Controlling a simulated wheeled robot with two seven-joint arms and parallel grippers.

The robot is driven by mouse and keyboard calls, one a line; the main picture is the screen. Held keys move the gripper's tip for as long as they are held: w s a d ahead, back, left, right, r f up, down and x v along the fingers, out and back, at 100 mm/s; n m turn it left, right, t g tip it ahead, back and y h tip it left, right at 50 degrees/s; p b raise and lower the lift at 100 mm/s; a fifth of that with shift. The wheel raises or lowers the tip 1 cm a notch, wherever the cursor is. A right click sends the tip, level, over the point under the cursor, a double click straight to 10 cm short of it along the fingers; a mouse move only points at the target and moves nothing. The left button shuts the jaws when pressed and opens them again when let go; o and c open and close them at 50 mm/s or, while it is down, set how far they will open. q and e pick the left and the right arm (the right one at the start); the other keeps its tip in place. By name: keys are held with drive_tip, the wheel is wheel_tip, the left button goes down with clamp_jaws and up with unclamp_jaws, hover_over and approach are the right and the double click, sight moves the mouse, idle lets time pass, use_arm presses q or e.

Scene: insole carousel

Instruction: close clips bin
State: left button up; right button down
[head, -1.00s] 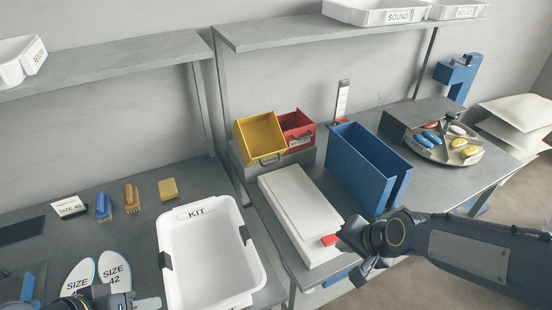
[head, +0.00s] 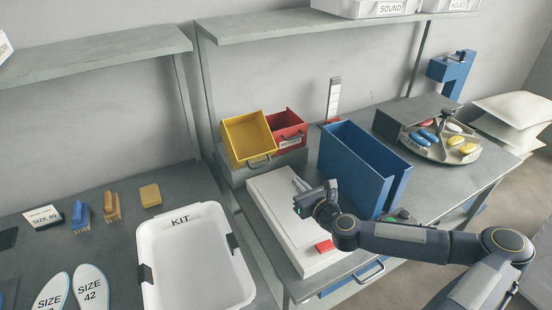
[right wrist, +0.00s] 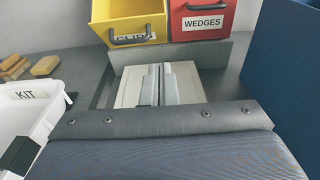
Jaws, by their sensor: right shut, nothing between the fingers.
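The yellow clips bin (head: 262,152) sits beside the red wedges bin (head: 290,138) on a grey base at the back of the right table. Its open top shows an empty-looking inside, and it stands further forward than the red one. My left gripper is out of view.
The white box (head: 270,205) with a red tab lies below my right gripper. A tall blue holder (head: 360,175) stands close on the right. The white KIT tray (head: 195,265) is at the left. A carousel (head: 445,148) with colored pieces stands at the back right.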

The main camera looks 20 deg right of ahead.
drive_tip(key=p, duration=0.2)
approach(273, 152)
drive_tip(key=w+f, duration=0.2)
drive_tip(key=f, duration=0.1)
drive_tip(key=shift+w+a, duration=0.15)
drive_tip(key=shift+a, duration=0.05)
drive_tip(key=w, duration=0.1)
drive_tip(key=w+r+p, duration=0.1)
drive_tip(key=w+r, duration=0.1)
drive_tip(key=shift+w+a+p, duration=0.2)
drive_tip(key=shift+a+p, duration=0.1)
drive_tip(key=shift+p, duration=0.1)
drive_tip(key=shift+w+r, duration=0.1)
